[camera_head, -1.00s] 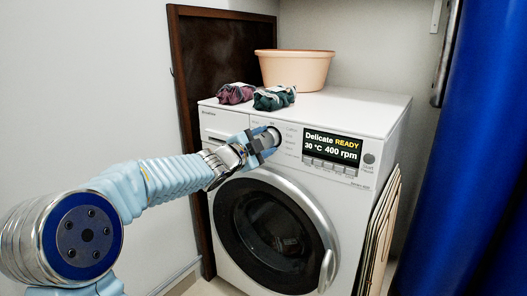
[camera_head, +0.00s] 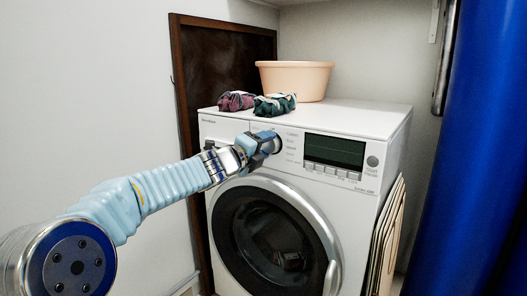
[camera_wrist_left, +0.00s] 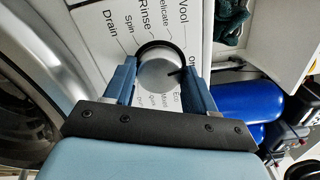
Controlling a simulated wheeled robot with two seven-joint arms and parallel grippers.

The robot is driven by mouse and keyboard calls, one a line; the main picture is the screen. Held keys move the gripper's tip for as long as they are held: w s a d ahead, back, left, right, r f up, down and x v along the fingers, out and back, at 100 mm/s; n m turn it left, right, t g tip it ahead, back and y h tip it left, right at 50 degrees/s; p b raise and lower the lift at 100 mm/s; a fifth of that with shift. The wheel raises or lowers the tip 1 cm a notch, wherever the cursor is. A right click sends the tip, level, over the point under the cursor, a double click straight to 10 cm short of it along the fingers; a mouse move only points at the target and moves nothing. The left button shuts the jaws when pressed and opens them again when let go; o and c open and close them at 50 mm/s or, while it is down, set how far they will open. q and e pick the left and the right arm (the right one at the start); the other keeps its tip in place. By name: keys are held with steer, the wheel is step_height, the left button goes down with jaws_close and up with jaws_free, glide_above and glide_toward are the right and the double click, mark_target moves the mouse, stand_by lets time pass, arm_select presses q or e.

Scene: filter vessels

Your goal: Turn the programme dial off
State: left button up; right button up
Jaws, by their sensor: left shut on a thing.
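The washing machine (camera_head: 385,122) stands ahead with its round glass door (camera_head: 262,235) closed. Its display (camera_head: 334,151) is dark and blank. My left gripper (camera_head: 266,146) is at the front panel, left of the display, and largely covers the dial there. In the left wrist view the silver programme dial (camera_wrist_left: 158,76) sits between my two fingers, which are shut on its sides. A dark mark on the dial points right, towards a partly hidden label beginning "Of". Drain, Spin, Rinse and Wool labels show around it. My right gripper is not in view.
A peach basin (camera_head: 294,80) and two folded cloth bundles, one purple (camera_head: 237,101) and one green (camera_head: 274,105), rest on the machine's top. Boards (camera_head: 384,240) lean at its right side. A large blue cylinder (camera_head: 470,150) stands at the right.

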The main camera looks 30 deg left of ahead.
arm_select(q)
steer(key=shift+m, duration=1)
steer(key=o, duration=1)
steer(key=shift+o, duration=0.2)
steer(key=s+a, duration=0.1)
steer(key=s, duration=1.2)
steer(key=shift+s+p, duration=0.35)
steer(key=shift+p, duration=0.1)
